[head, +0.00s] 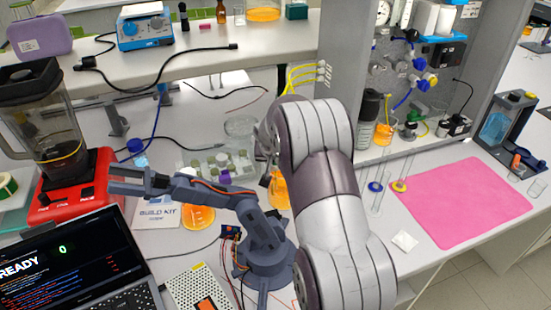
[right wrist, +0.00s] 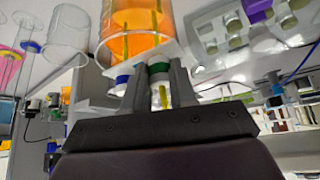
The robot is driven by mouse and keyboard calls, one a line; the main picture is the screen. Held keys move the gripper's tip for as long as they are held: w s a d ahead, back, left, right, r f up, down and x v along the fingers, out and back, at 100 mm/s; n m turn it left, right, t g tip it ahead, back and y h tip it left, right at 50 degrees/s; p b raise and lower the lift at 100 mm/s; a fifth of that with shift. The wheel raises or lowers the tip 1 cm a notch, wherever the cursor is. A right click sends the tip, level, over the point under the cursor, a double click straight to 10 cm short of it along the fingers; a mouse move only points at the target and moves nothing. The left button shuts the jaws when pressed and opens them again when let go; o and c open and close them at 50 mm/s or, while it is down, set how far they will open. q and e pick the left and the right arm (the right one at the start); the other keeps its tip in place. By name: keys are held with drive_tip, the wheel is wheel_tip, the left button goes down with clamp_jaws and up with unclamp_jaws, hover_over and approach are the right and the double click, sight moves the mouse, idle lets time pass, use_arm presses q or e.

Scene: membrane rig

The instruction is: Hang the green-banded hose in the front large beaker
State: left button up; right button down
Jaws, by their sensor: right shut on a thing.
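In the right wrist view my right gripper (right wrist: 158,88) is shut on the green-banded hose (right wrist: 159,70), gripping its pale end piece by the green band. Just left of it is a similar blue-banded end piece (right wrist: 122,82). A large beaker of orange liquid (right wrist: 138,35) is close beyond the fingers, with yellow-green tubes showing in it. A clear, empty-looking beaker (right wrist: 66,38) stands left of it. In the head view my right arm hides the gripper and hose; part of an orange beaker (head: 279,190) shows beside the arm. My left gripper is out of view.
A small grey bench arm (head: 262,245) stands left of my right arm, its claw over the bench. A capped vial rack (head: 222,166) and an orange flask (head: 198,214) are nearby. Right are two tall cylinders (head: 376,187) and a clear pink mat (head: 465,200).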

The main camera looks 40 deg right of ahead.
drive_tip(key=shift+f+b, duration=0.2)
drive_tip(key=shift+b, duration=0.15)
idle(0.5)
drive_tip(key=c, duration=0.8)
unclamp_jaws()
drive_tip(key=b+v, duration=0.2)
drive_tip(key=v, duration=1)
drive_tip(key=shift+s+a+r, duration=0.1)
drive_tip(key=shift+a+r, duration=0.05)
drive_tip(key=shift+r, duration=0.15)
